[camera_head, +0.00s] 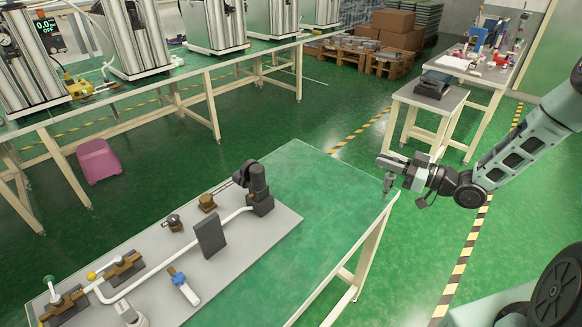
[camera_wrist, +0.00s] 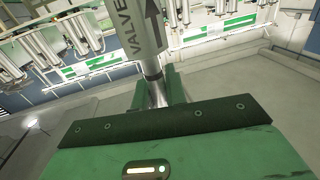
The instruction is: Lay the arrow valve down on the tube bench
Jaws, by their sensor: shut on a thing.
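The arrow valve (camera_wrist: 138,28) is a light grey body printed with VALVE and a dark arrow. In the wrist view its narrow metal stem sits between the two green fingers of my gripper (camera_wrist: 160,92), which is shut on it. In the head view my gripper (camera_head: 393,172) is raised near the right corner of the green-topped tube bench (camera_head: 310,205). The valve is too small there to make out clearly.
A grey board (camera_head: 225,258) with a bent white tube (camera_head: 150,270), fittings and a dark upright block (camera_head: 210,235) covers the bench's left part. The green top right of it is clear. A long table with metal columns (camera_head: 215,22) stands behind; a pink stool (camera_head: 98,160) is at left.

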